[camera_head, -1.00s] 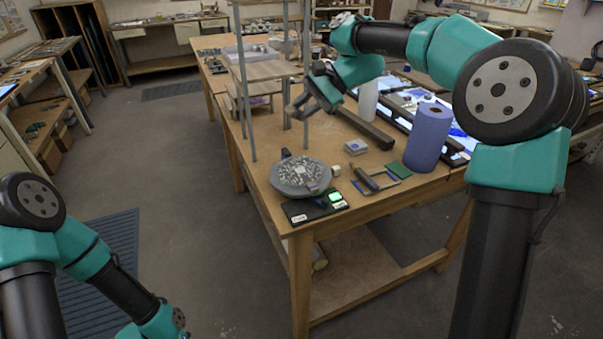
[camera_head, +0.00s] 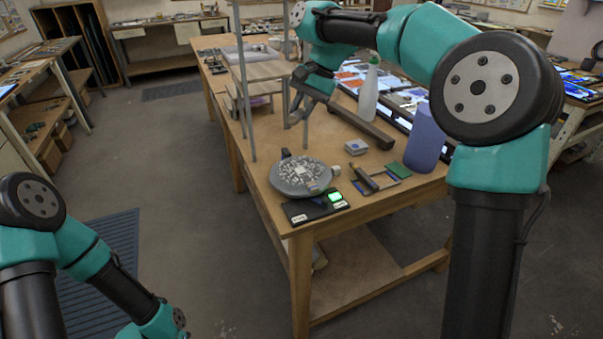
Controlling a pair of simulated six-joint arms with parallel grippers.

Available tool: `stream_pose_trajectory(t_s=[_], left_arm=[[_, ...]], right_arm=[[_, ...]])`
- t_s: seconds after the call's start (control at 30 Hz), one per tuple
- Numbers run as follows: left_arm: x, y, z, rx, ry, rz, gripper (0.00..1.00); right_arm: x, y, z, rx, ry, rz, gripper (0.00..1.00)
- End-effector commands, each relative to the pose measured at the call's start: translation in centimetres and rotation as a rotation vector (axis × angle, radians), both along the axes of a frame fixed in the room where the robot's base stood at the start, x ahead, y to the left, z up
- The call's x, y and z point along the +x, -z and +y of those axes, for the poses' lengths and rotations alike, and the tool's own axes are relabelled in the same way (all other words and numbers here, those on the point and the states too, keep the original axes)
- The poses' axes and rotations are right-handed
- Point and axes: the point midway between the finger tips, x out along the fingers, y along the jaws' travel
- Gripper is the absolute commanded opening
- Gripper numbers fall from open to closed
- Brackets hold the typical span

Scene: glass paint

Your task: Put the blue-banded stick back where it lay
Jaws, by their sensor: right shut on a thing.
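My right gripper (camera_head: 298,112) is over the workbench, in front of the wooden shelf rack. It is small and dark in this view. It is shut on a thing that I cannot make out. I see no blue band clearly, so I cannot tell the blue-banded stick apart in this view. My left arm hangs low at the bottom left, and its gripper is out of the frame.
The workbench (camera_head: 262,172) carries a round grey device (camera_head: 298,184), a black pad (camera_head: 300,211), a small box (camera_head: 356,147), a dark bar (camera_head: 358,126), a spray bottle (camera_head: 368,95) and a blue roll (camera_head: 425,140). Rack posts (camera_head: 245,100) stand close to my right gripper.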

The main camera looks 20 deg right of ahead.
Motion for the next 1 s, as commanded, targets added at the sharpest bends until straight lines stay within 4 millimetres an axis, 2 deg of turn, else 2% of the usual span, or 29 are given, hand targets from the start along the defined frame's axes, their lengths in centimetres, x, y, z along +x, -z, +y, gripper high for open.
stream_pose_trajectory(t_s=[0.6, 1.0], left_arm=[[0.00, 0.00, 0.00, 0.000, 0.000, 0.000, 0.00], [0.00, 0.00, 0.00, 0.000, 0.000, 0.000, 0.00]], right_arm=[[-0.04, 0.01, 0.11, -0.444, -0.182, -0.077, 0.00], [0.00, -0.02, 0.03, -0.463, -0.188, -0.081, 0.00]])
